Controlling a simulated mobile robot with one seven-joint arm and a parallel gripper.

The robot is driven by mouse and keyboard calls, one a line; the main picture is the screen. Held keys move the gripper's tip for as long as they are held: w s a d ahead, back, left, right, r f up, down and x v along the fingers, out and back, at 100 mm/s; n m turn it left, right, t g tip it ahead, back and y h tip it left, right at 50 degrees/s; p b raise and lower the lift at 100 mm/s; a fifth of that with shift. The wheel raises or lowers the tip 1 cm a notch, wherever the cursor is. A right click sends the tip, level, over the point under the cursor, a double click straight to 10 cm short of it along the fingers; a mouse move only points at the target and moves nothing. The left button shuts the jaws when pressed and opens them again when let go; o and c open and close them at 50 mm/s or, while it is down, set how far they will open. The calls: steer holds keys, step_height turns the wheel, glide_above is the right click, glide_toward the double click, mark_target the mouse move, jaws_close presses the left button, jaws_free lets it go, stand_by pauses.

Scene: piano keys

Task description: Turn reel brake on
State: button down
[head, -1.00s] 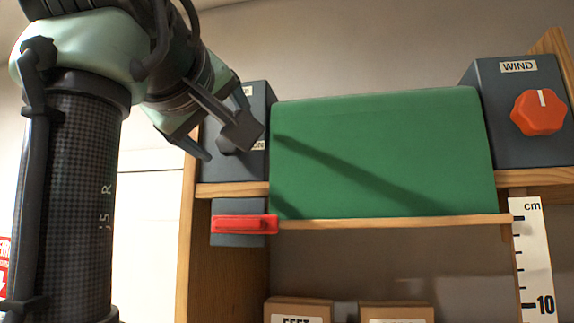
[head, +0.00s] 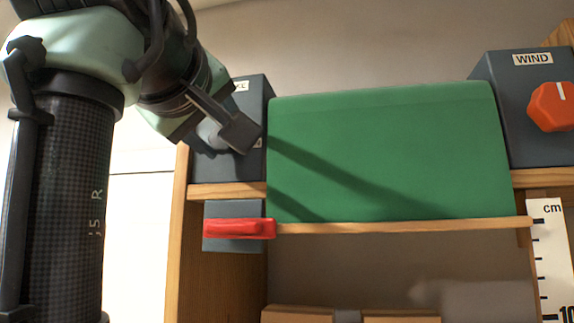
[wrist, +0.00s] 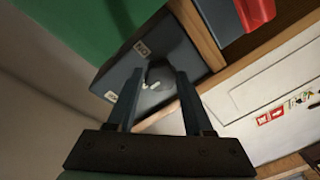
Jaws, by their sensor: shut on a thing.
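The reel brake is a dark grey box (head: 255,105) at the upper left of the shelf, with a label ending in "EL" on its top part in the head view. In the wrist view the box (wrist: 112,75) carries a dark round knob (wrist: 158,73) with a white mark, and a small label near it seems to read "ON". My gripper (wrist: 160,78) has one finger on each side of the knob and is shut on it. In the head view my gripper (head: 238,133) covers most of the box's front and the knob.
A large green panel (head: 390,155) stands right of the box on a wooden ledge. A red handle (head: 240,229) juts out below the box. A second grey box labelled WIND (head: 515,110) with a red knob (head: 553,106) is at the right. A centimetre scale (head: 553,260) hangs below it.

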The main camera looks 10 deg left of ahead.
steer(key=shift+f+m, duration=0.1)
steer(key=shift+m, duration=0.2)
steer(key=shift+a+m+t+h+b, duration=0.1)
steer(key=shift+m+t+h+b, duration=0.25)
steer(key=shift+m, duration=2.8)
steer(key=shift+d+m+t+h+b, duration=0.15)
steer(key=shift+m+h, duration=0.3)
steer(key=shift+m, duration=2.65)
steer(key=shift+a+m+t+h+b, duration=0.15)
steer(key=shift+m+t+h+b, duration=0.2)
steer(key=shift+m, duration=2.8)
steer(key=c, duration=0.5)
jaws_free()
steer(key=shift+c, duration=0.2)
steer(key=shift+o, duration=1.2)
steer(key=shift+w, duration=0.15)
steer(key=shift+f, duration=0.1)
steer(key=shift+f, duration=0.1)
